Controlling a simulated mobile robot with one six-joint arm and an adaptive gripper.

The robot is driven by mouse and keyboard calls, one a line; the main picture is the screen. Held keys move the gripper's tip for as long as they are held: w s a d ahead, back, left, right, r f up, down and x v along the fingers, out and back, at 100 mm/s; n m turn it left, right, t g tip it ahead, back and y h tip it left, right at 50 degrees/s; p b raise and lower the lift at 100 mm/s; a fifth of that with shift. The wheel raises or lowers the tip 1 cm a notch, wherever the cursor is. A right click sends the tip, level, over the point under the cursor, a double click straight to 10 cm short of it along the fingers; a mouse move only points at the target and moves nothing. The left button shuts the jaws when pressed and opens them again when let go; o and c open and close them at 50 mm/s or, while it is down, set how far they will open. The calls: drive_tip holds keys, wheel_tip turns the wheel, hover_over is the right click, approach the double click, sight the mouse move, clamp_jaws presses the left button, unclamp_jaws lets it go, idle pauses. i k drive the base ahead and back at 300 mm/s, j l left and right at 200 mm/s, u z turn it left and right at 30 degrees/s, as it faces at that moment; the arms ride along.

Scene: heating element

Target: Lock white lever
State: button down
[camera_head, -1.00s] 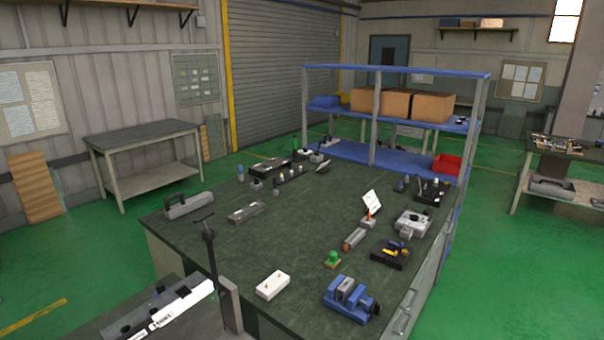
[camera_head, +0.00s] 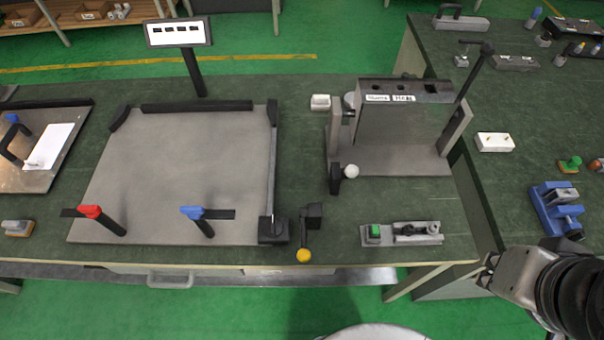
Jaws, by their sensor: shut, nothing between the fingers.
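The white lever is a white ball knob (camera_head: 351,171) on a short black arm (camera_head: 335,179). It sits at the front left corner of a grey fixture (camera_head: 390,160) with a raised block and side plates. The knob is beside the fixture's front edge, toward me. My gripper (camera_head: 486,272) is at the lower right, past the table's front right corner, shut and empty. It is well apart from the lever, to the right of it and nearer to me.
A yellow-knobbed lever (camera_head: 304,255) and a grey block with a green button (camera_head: 373,233) stand at the front edge. A flat plate (camera_head: 180,170) with red and blue clamps lies left. A tall black lever (camera_head: 478,70) rises behind right. The second bench (camera_head: 520,105) is right.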

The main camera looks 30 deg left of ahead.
sight(351, 171)
drive_tip(key=u, duration=1.05)
drive_tip(key=i, duration=0.5)
